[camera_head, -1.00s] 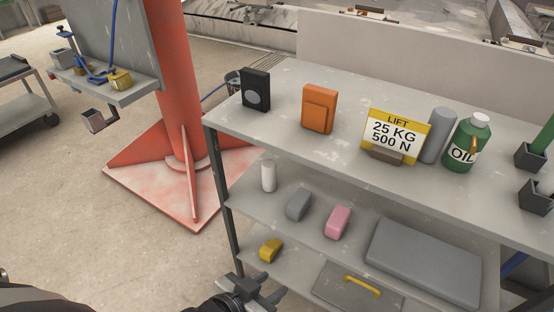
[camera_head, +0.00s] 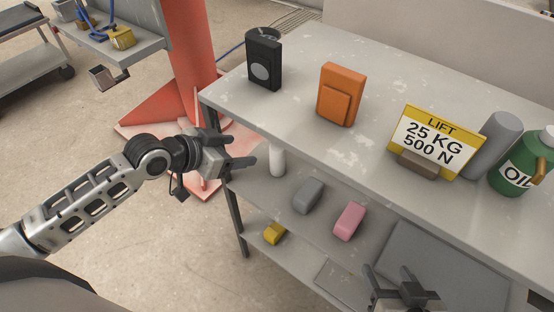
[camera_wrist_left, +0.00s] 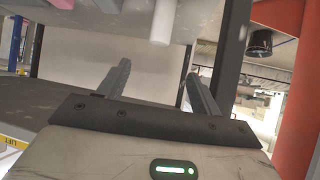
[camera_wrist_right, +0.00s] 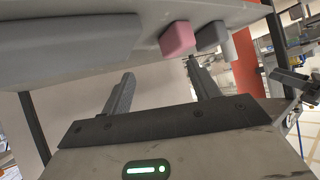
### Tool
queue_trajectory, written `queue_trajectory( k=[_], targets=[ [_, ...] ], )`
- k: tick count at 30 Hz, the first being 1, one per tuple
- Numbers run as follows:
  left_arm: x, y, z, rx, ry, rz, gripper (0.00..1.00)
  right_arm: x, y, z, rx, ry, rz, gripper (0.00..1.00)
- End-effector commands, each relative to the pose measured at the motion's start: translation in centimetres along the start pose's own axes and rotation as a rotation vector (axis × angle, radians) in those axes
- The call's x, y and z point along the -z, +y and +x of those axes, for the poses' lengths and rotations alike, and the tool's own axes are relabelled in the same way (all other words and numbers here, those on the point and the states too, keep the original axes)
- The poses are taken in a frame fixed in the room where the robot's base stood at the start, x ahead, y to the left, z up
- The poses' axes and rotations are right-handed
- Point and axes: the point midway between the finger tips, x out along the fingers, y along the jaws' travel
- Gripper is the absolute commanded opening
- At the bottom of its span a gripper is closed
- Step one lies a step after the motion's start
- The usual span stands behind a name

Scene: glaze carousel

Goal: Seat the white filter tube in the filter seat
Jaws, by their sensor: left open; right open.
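The white filter tube (camera_head: 278,160) stands upright on the middle shelf of the grey rack, near its left end, partly covered by the top shelf's edge. It also shows at the top of the left wrist view (camera_wrist_left: 163,22). My left gripper (camera_head: 244,150) is open and empty just left of the tube, apart from it. My right gripper (camera_head: 387,271) is open and empty in front of the lower shelves. A small open square holder (camera_head: 108,79) hangs under the panel shelf at far left; I cannot tell whether it is the filter seat.
The top shelf (camera_head: 335,150) bears a black box (camera_head: 264,58), an orange box (camera_head: 340,94), a lift sign (camera_head: 433,142), a grey cylinder (camera_head: 497,137) and an oil can (camera_head: 524,163). Grey (camera_head: 307,196) and pink (camera_head: 349,221) blocks lie right of the tube. A red column (camera_head: 190,50) stands behind.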

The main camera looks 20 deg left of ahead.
Motion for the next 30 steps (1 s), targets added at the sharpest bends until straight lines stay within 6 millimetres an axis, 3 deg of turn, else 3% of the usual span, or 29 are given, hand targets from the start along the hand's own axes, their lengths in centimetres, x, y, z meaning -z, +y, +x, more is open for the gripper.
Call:
queue_trajectory(
  k=[12,20,30],
  targets=[
    [0.0,0.2,8.4,-0.003,0.003,-0.004,0.65,-0.3,0.0,0.5,0.006,0.011,0.011,0.61],
    [0.0,0.2,10.4,-0.002,0.003,-0.002,0.65,0.1,0.0,0.5,0.007,0.024,0.013,0.61],
    [0.0,0.2,14.9,-0.003,0.003,-0.003,0.65,-0.4,0.0,0.9,0.012,0.026,0.024,0.61]
  ],
)
